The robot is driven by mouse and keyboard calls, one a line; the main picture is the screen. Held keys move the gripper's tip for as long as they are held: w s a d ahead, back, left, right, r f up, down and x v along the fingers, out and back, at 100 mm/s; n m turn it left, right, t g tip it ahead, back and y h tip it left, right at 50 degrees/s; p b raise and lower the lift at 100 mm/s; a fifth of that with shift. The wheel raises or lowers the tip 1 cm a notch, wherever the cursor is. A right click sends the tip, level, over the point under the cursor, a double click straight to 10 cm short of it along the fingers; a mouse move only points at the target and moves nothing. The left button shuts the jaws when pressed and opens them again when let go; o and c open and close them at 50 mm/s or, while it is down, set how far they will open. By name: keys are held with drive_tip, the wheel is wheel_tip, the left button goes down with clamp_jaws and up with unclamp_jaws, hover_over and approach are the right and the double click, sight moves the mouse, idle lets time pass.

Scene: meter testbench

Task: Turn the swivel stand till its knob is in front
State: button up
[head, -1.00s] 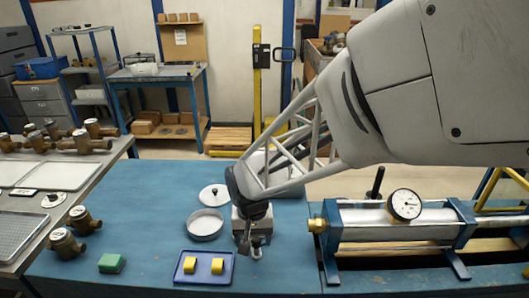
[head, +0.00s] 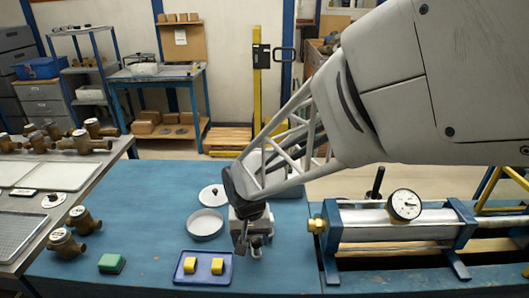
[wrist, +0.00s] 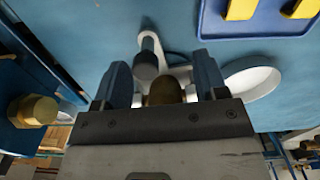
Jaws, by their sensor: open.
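The swivel stand (head: 265,227) is a small grey block at the front middle of the blue bench, largely hidden by my wrist and gripper in the head view. In the wrist view, a pale arm of the stand reaches toward the top of the picture and carries a dark upright knob (wrist: 147,62). A brass-coloured round part (wrist: 164,92) shows between my fingers. My gripper (head: 246,245) is open and low over the stand. In the wrist view, its two fingers (wrist: 163,80) are apart, with the knob just beyond them, nearer the left finger. Contact cannot be told.
A blue tray (head: 205,280) with two yellow blocks lies front left of the stand. A round pale dish (head: 205,224) and a white lid (head: 213,196) are behind it. A cylinder rig with a gauge (head: 404,205) stands close on the right.

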drive_tip(key=shift+a, duration=0.15)
drive_tip(key=shift+o, duration=0.5)
drive_tip(key=o, duration=0.3)
drive_tip(key=shift+o, duration=0.2)
drive_tip(key=shift+r, duration=0.1)
drive_tip(key=shift+r, duration=2.65)
drive_tip(key=shift+w+d+r, duration=0.1)
drive_tip(key=shift+d+r, duration=0.35)
drive_tip(key=shift+r, duration=0.2)
drive_tip(key=shift+d+r, duration=0.45)
drive_tip(key=shift+r, duration=0.2)
